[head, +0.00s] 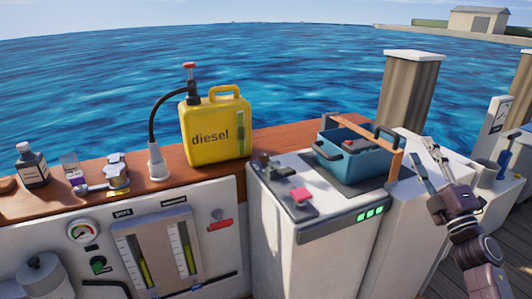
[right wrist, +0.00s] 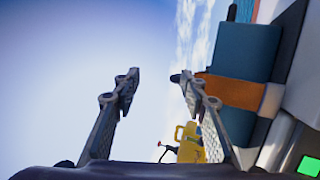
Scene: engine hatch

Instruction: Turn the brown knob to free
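My right gripper (head: 427,166) is to the right of this cabinet, beyond the blue bin, well away from the knob. In the right wrist view its two fingers (right wrist: 158,88) are spread apart with nothing between them. My left gripper is not in view.
A yellow diesel can (head: 215,135) stands on the wooden ledge to the left. A red lever (head: 220,224) is on the front panel.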

